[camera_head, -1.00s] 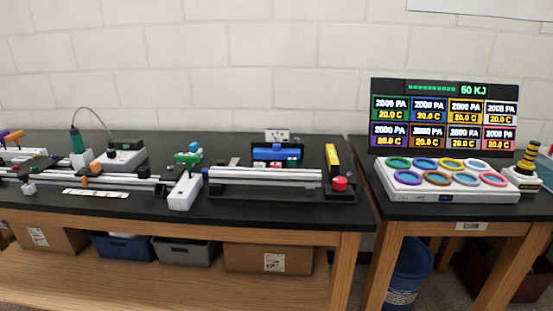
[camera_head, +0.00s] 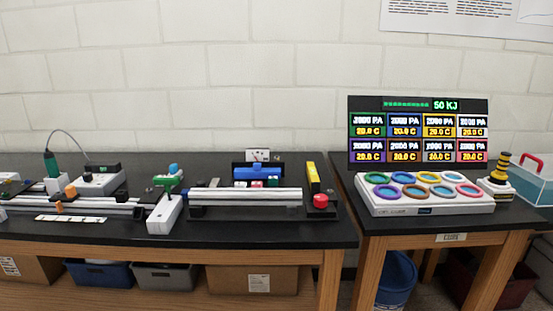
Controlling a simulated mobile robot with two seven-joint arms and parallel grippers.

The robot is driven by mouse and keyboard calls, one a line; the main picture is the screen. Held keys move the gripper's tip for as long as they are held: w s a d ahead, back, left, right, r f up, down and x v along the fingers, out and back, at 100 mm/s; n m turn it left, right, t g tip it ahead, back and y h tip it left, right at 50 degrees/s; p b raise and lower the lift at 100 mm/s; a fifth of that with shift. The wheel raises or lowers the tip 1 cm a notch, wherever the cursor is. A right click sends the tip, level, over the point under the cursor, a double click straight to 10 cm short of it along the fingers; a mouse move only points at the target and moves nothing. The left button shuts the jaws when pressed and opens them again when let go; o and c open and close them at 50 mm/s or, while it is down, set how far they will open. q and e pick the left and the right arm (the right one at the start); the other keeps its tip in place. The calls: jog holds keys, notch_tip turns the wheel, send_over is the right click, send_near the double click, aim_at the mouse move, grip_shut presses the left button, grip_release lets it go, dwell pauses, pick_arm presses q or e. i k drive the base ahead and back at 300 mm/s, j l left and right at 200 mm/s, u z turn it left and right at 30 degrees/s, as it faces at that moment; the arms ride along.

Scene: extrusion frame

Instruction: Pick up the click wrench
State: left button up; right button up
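I cannot make out for sure which thing is the click wrench. A green upright tool with a cable (camera_head: 51,163) stands at the left of the black bench. A green piece with a blue top (camera_head: 168,181) sits over a white block (camera_head: 164,214) near the bench middle. A yellow upright piece (camera_head: 312,177) stands behind a red button (camera_head: 320,201) at the bench's right end. Neither of my grippers shows.
The black bench (camera_head: 270,232) carries aluminium extrusions (camera_head: 245,196) and a blue bin (camera_head: 258,171). On the right table stand a white panel with coloured rings (camera_head: 400,208), a display (camera_head: 418,130) and a black-yellow signal post (camera_head: 499,170). Bins and boxes lie on the shelf below.

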aim_at(167, 181)
jog(key=i+j+z, duration=0.2)
jog(key=j+z, duration=0.25)
jog(key=j, duration=0.4)
jog(key=j+z, duration=0.4)
jog(key=j, duration=0.4)
jog(key=i+j, duration=0.05)
